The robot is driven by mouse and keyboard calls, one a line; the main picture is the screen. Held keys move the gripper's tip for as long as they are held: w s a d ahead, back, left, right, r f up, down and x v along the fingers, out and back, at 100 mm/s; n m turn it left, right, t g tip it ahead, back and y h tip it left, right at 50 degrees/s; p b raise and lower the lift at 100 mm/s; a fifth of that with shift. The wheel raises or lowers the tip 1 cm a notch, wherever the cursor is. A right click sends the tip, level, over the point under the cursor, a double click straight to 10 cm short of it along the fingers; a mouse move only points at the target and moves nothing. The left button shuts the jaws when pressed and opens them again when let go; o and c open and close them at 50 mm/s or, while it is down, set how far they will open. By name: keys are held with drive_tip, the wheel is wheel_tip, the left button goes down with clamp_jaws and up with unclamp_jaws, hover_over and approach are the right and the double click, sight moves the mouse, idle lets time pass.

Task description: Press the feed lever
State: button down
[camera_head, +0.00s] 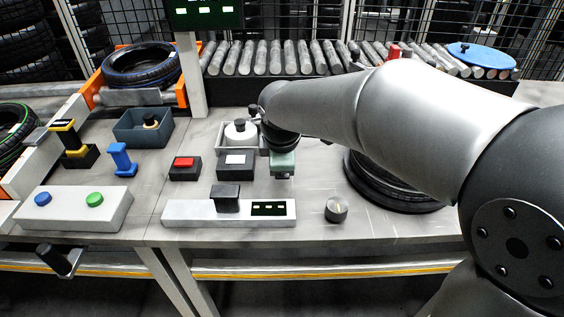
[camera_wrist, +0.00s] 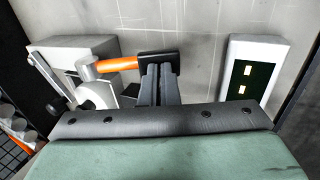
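An orange bar (camera_wrist: 118,64) with a pale round end shows in the wrist view beside a grey housing (camera_wrist: 68,52). It looks like a lever, but I cannot tell for sure that it is the feed lever. My gripper (camera_wrist: 158,72) has its two dark fingers close together, apparently shut, beside the bar's black end. Contact between them cannot be judged. In the head view my gripper (camera_head: 282,172) points down over the table, right of the white button box; its fingertips are unclear there. The orange bar is not visible in that view.
A white panel with a black display (camera_head: 240,212) stands at the front, with a dark knob (camera_head: 336,209) to its right. A red button box (camera_head: 185,167), a blue handle (camera_head: 122,160) and a two-button box (camera_head: 75,209) lie left. A tyre (camera_head: 395,188) lies behind my arm.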

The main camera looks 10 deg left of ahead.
drive_tip(key=shift+s+d+f, duration=0.1)
drive_tip(key=shift+d+f, duration=0.05)
drive_tip(key=shift+f, duration=0.15)
drive_tip(key=p+v, duration=0.4)
drive_tip(key=v, duration=1)
drive_tip(key=shift+s, duration=0.4)
drive_tip(key=s+d+f+m+g+p, duration=0.2)
drive_tip(key=s+d+m+p, duration=0.3)
drive_tip(key=s+d+m, duration=0.2)
drive_tip(key=s+d+f+m+g+p, duration=0.2)
drive_tip(key=s+d+m+p, duration=0.4)
drive_tip(key=d+m, duration=0.6)
drive_tip(key=shift+s+d, duration=0.55)
drive_tip(key=shift+s, duration=0.35)
